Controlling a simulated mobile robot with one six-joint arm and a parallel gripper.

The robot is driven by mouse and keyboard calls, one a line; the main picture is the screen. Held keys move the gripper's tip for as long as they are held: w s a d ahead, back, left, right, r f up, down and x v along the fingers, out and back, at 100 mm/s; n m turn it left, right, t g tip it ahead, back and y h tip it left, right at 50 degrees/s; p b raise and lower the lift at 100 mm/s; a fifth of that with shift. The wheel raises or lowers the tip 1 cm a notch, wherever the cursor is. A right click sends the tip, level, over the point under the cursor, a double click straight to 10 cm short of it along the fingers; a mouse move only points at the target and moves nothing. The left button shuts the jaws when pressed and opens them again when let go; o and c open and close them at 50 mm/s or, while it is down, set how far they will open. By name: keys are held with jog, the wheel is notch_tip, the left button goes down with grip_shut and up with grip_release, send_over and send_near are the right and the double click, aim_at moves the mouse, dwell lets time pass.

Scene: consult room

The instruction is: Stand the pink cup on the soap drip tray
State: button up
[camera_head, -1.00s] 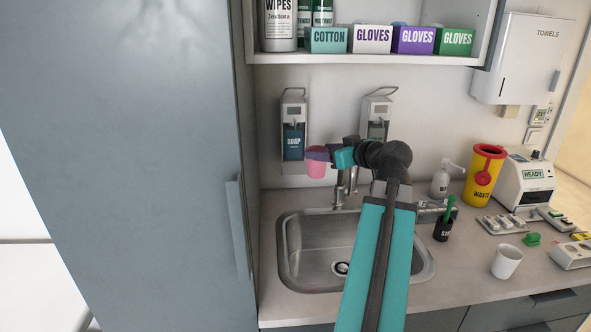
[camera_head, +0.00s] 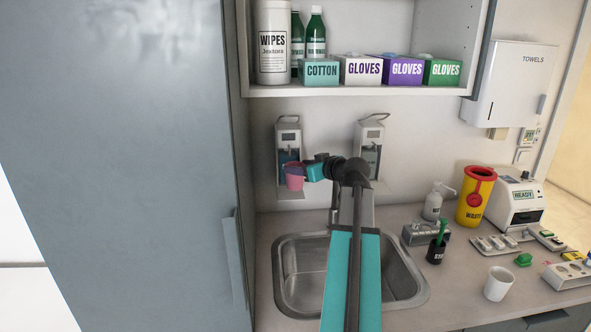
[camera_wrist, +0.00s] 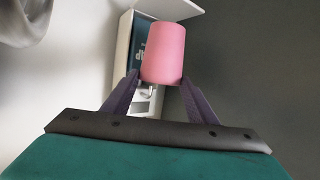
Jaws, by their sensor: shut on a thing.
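My gripper (camera_head: 307,171) is shut on the pink cup (camera_head: 294,180), with a purple finger across its side. The cup looks roughly upright, in front of the lower part of the soap dispenser (camera_head: 289,138) on the wall. The soap drip tray (camera_head: 291,195), a small pale ledge below that dispenser, shows just under the cup. I cannot tell whether the cup touches it. In the wrist view the pink cup (camera_wrist: 163,52) sits between both purple fingers of my gripper (camera_wrist: 160,88), with the soap dispenser (camera_wrist: 126,45) behind it. The cup hides part of the dispenser.
A second dispenser (camera_head: 368,150) hangs to the right, behind my arm. The sink (camera_head: 300,258) lies below. A tall grey cabinet (camera_head: 130,170) stands close on the left. A shelf (camera_head: 350,90) with boxes and bottles is above. A white cup (camera_head: 498,284) stands on the counter (camera_head: 455,270).

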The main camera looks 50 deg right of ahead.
aim_at(292, 164)
jog(key=w, duration=0.1)
jog(key=w+d, duration=0.1)
jog(key=w+p, duration=0.1)
jog(key=shift+w+d+f, duration=0.15)
jog(key=shift+w+d, duration=0.1)
jog(key=shift+w, duration=0.15)
jog(key=shift+f, duration=0.15)
jog(key=shift+f+p, duration=1)
jog(key=shift+f, duration=0.65)
jog(key=shift+f+b, duration=0.15)
jog(key=shift+b, duration=0.15)
jog(key=o, duration=1.5)
jog(key=shift+s+r+p, duration=0.1)
jog(key=shift+r+p, duration=0.15)
jog(key=shift+p, duration=0.1)
